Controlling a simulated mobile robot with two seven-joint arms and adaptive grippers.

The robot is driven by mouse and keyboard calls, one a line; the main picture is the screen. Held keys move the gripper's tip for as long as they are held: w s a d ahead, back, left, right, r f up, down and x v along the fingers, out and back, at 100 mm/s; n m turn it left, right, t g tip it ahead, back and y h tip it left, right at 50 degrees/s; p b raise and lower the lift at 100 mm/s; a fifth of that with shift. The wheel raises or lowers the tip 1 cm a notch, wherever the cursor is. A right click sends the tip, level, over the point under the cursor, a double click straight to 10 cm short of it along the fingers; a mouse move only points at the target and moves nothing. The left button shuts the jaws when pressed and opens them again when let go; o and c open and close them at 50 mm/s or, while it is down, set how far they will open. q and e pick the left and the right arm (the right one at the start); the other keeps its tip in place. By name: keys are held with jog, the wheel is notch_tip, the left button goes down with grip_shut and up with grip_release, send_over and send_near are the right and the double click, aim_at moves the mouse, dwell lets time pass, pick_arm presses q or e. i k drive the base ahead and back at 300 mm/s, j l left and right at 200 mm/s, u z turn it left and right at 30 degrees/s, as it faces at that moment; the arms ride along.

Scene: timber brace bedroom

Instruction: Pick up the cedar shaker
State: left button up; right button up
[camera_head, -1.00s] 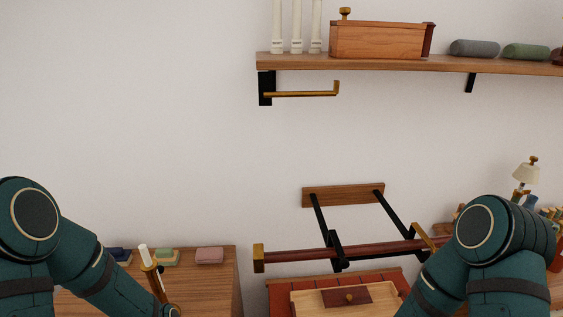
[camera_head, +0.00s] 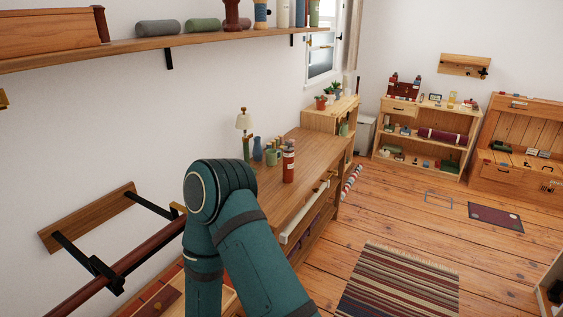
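I cannot tell for sure which thing is the cedar shaker. A red cylinder with a pale band and dark top (camera_head: 289,163) stands upright on the wooden desk (camera_head: 318,146). A reddish-brown turned piece (camera_head: 232,17) stands on the wall shelf, cut off by the top edge.
The wall shelf (camera_head: 130,47) overhangs the left. A striped rug (camera_head: 398,285) lies on open floor. Low shelving (camera_head: 425,140) stands at the far wall.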

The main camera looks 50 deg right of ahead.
aim_at(287, 157)
jog(key=l+z, duration=0.15)
jog(key=z, duration=1.6)
jog(key=i+l+z, duration=0.1)
jog(key=i, duration=0.3)
jog(key=i+l, duration=0.25)
jog(key=i, duration=0.15)
jog(key=z, duration=0.05)
